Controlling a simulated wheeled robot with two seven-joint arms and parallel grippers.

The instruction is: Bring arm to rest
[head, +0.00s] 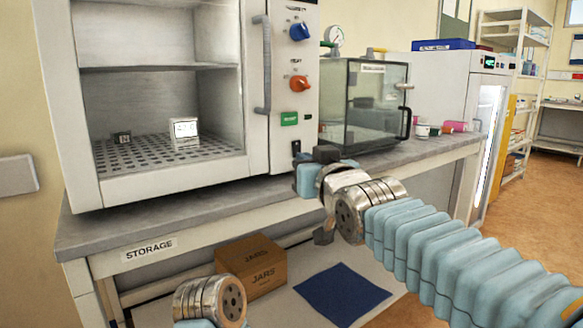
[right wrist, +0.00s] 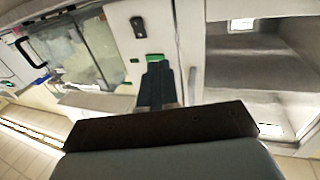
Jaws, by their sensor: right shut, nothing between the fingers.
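My right arm reaches in from the right in the head view. My right gripper (head: 306,178) is in front of the bench edge, below the oven's control panel, partly hidden by its own wrist. In the right wrist view the dark fingers of the right gripper (right wrist: 155,72) are together with nothing between them. A silver joint of my left arm shows at the bottom of the head view; the left gripper is out of sight.
The white oven (head: 160,184) stands on the grey bench (head: 85,232), its chamber showing a small white box (head: 185,134) and a dark cube (head: 122,138). A glass cabinet (head: 372,105) stands right of it. A cardboard box (head: 252,268) and blue mat (head: 343,294) lie below.

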